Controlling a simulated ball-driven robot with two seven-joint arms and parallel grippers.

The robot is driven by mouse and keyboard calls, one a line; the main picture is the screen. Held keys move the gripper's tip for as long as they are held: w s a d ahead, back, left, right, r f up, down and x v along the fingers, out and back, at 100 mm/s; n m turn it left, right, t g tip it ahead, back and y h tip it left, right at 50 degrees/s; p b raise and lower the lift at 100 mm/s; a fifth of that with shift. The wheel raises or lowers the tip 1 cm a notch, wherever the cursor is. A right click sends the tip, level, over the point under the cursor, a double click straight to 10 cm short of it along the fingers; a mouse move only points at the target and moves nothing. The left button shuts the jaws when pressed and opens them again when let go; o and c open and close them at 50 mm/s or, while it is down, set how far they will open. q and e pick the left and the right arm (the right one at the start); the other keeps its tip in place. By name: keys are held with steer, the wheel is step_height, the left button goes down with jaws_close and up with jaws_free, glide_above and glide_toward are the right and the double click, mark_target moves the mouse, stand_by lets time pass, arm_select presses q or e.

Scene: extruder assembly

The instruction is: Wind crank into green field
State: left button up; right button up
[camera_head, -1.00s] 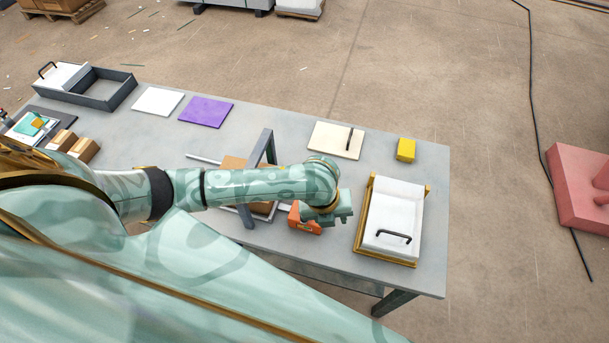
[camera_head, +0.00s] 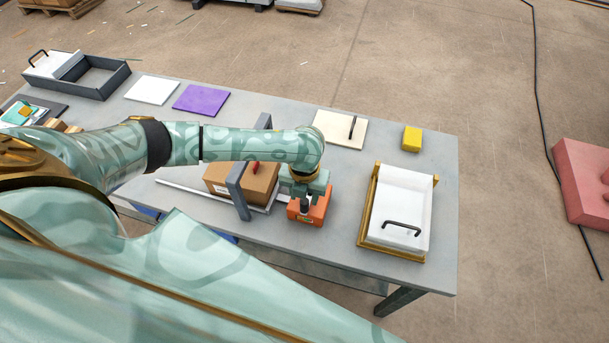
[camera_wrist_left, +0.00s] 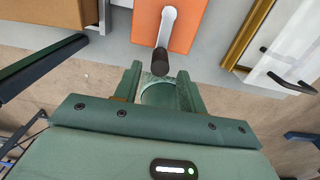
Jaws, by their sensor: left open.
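The orange crank unit (camera_head: 318,213) stands near the table's front edge. It has a small pale window (camera_head: 306,219) on its front; a green field cannot be made out for sure. The crank (camera_wrist_left: 168,24) shows in the left wrist view as a grey arm with a black knob (camera_wrist_left: 160,62) at its end. The knob also shows in the head view (camera_head: 305,205). My left gripper (camera_head: 305,190) is over the unit. In the wrist view its open fingers (camera_wrist_left: 159,80) point at the knob, which lies just ahead of them, apparently not between them. My right gripper is out of view.
A grey upright frame (camera_head: 238,190) and a cardboard box (camera_head: 262,183) stand just left of the unit. A gold-framed white tray with a black handle (camera_head: 402,226) is at right. A yellow block (camera_head: 412,138) and beige board (camera_head: 335,128) lie behind.

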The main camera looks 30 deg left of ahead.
mark_target(304, 201)
arm_select(q)
step_height(304, 201, down, 4)
steer(key=b, duration=0.3)
steer(key=shift+r, duration=0.25)
steer(key=shift+r+p, duration=0.25)
steer(key=shift+p, duration=0.05)
steer(key=shift+f, duration=0.1)
steer(key=c, duration=0.8)
